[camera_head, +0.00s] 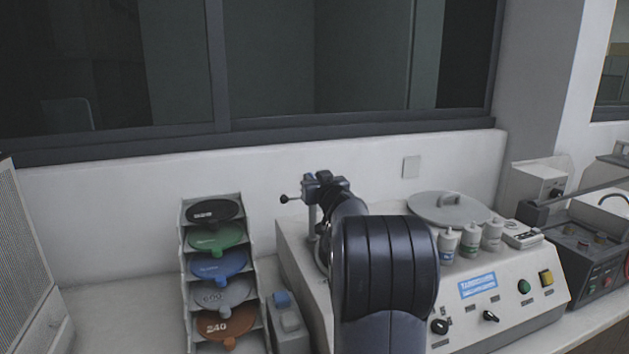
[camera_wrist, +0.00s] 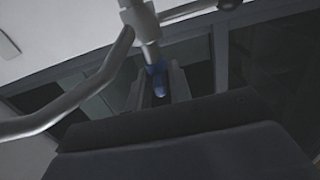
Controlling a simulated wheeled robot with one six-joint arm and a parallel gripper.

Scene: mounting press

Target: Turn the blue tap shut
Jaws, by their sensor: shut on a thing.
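The blue tap (camera_wrist: 157,82) shows in the wrist view on a grey upright pipe (camera_wrist: 147,40), between the two fingers of my gripper (camera_wrist: 158,88). The fingers are closed on the tap from both sides. In the head view my gripper (camera_head: 324,184) is at the far end of my dark arm, near the top of a metal post on the grinding machine (camera_head: 545,300). How far the tap is turned cannot be told.
A bent grey pipe (camera_wrist: 80,98) runs close to the left of my gripper in the wrist view. A rack of coloured discs (camera_head: 222,265) stands left of the machine. Several small bottles (camera_head: 470,240) and a round grey lid (camera_head: 440,208) are on the machine's top.

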